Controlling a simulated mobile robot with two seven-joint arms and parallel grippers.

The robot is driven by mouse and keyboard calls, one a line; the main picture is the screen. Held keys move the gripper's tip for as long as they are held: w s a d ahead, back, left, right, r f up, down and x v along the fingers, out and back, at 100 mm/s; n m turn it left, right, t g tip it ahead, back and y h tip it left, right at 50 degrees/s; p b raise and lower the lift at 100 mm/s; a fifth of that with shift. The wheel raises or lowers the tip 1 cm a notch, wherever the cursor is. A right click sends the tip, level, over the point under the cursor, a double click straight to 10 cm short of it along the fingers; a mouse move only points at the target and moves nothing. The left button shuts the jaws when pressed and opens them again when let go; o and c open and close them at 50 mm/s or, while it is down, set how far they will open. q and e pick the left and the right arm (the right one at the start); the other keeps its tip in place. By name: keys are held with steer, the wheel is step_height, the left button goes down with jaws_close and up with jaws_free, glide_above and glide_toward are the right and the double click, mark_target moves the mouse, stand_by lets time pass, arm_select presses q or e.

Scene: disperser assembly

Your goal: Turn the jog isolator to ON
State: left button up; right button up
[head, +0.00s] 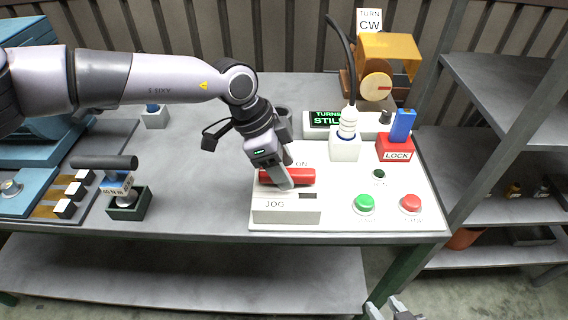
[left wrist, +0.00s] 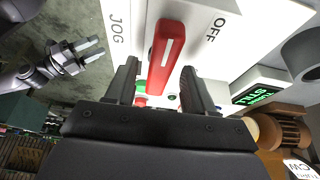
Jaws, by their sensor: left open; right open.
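The jog isolator is a white box (head: 287,211) marked JOG with a red bar handle (head: 300,177) on top. The handle lies left to right in the head view, with the letters ON partly visible behind it. In the left wrist view the red handle (left wrist: 166,52) bears a white stripe, and OFF is printed beside its far end. My left gripper (head: 283,180) is over the handle; in the left wrist view its open fingers (left wrist: 160,88) appear on either side of the handle. Contact is unclear. My right gripper (head: 393,312) is open and empty at the bottom edge.
On the white panel (head: 420,180) stand a green button (head: 364,204), a red button (head: 411,203), a red LOCK block (head: 397,148) with a blue tab, and a white plug (head: 346,142). A display (head: 327,118) and motor (head: 377,81) are behind.

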arm_select(q)
steer(key=shift+d+f, duration=0.1)
steer(key=shift+f, duration=0.2)
jaws_close()
